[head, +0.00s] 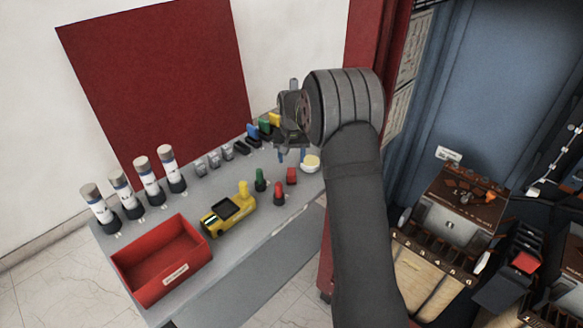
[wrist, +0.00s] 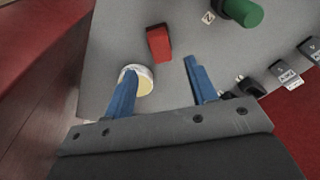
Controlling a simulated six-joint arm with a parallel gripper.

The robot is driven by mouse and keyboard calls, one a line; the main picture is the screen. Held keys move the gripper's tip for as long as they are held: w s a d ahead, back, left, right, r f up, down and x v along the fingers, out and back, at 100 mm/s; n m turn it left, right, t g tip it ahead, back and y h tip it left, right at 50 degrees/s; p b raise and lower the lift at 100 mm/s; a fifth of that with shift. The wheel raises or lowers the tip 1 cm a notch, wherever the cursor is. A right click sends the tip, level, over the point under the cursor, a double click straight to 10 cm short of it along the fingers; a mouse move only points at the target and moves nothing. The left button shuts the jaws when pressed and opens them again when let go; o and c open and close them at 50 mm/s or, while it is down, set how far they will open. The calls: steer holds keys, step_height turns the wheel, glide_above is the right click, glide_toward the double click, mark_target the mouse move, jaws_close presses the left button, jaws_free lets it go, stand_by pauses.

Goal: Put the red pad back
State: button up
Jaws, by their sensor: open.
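A small red block (head: 291,175), which looks like the red pad, rests on the grey table near its right end. In the wrist view the red block (wrist: 159,43) lies just beyond and between my fingertips, with a gap to them. My gripper (head: 291,156) is above the table beside it, its blue fingers apart. In the wrist view my gripper (wrist: 161,66) is open with nothing between the fingers. A round white-and-cream item (wrist: 144,80) is next to the left finger, partly hidden by it; whether they touch I cannot tell.
On the table (head: 265,229) stand a red bin (head: 160,262), a yellow device (head: 228,214), green (head: 260,180) and red (head: 279,192) knobs and several white-and-black cylinders. Coloured connectors line the back. Right of my arm, a black unit carries another red square (head: 525,262).

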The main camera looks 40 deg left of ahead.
mark_target(291, 172)
steer(key=shift+s+d+r, duration=0.1)
steer(key=shift+r, duration=0.8)
steer(key=shift+s+d+r, duration=0.1)
steer(key=shift+r, duration=0.8)
steer(key=f, duration=0.8)
steer(key=w+a+f, duration=0.1)
steer(key=f, duration=0.3)
steer(key=shift+f, duration=0.2)
step_height(291, 172, up, 3)
steer(key=shift+f, duration=0.1)
steer(key=shift+r, duration=0.65)
